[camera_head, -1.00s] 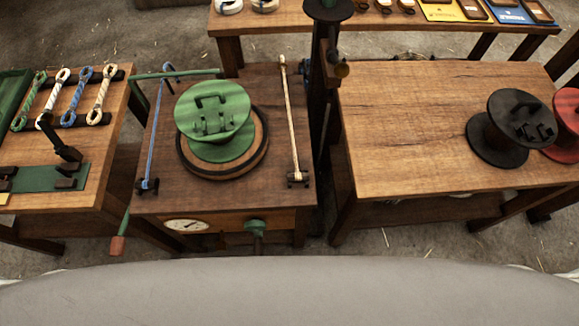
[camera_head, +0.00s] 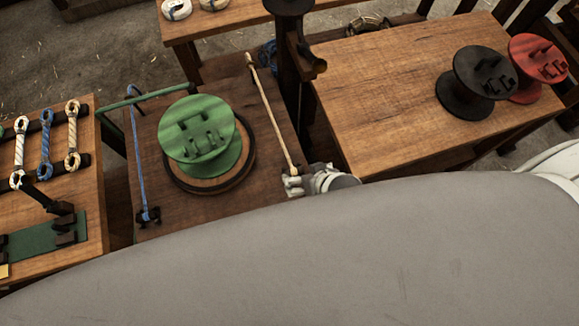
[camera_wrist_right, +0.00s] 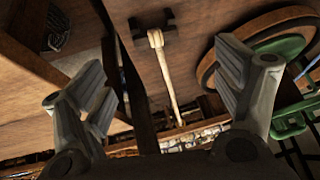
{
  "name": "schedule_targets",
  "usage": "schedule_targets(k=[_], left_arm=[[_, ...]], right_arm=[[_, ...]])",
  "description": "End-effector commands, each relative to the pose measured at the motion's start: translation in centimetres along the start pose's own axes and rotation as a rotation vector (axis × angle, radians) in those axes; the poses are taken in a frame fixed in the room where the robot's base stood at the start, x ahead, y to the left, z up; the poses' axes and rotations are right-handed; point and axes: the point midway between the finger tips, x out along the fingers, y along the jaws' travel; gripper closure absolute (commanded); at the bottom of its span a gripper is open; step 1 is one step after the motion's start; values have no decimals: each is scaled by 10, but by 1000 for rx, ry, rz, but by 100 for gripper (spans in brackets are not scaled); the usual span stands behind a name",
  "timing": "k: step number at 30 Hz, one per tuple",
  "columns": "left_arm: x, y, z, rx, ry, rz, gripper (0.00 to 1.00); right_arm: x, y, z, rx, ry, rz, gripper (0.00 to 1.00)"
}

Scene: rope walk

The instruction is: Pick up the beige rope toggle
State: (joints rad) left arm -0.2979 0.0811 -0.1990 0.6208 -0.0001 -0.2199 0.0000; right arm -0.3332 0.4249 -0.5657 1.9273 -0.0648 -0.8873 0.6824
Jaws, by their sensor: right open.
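The beige rope toggle (camera_head: 272,115) is a long, thin, pale piece running along the right side of the middle table. My right gripper (camera_head: 291,184) is at its near end, where the gripper hides the end holder. In the right wrist view the beige toggle (camera_wrist_right: 164,72) runs between the two spread fingers of the open right gripper (camera_wrist_right: 165,82), with its knobbed end at a dark bracket (camera_wrist_right: 152,22). No finger visibly touches it. My left gripper is not in view.
A green spool (camera_head: 198,135) stands on the middle table, left of the toggle, with a blue rope (camera_head: 138,165) beyond it. A dark post (camera_head: 290,70) rises right of the toggle. The right table (camera_head: 400,100) holds a black spool (camera_head: 474,85) and a red spool (camera_head: 535,65).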

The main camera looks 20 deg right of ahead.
Motion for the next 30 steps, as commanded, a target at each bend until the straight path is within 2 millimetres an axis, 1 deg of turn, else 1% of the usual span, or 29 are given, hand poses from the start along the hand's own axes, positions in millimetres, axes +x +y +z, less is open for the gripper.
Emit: schedule_targets(k=[3,9,20,26,30], left_arm=[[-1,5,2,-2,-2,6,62],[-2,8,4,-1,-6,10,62],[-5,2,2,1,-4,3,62],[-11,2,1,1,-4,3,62],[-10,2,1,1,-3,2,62]], right_arm=[[16,1,-1,0,0,2,14],[40,1,0,1,0,1,14],[58,2,-2,-1,-1,1,14],[79,6,-4,-1,-1,2,14],[94,6,-3,0,-1,1,14]])
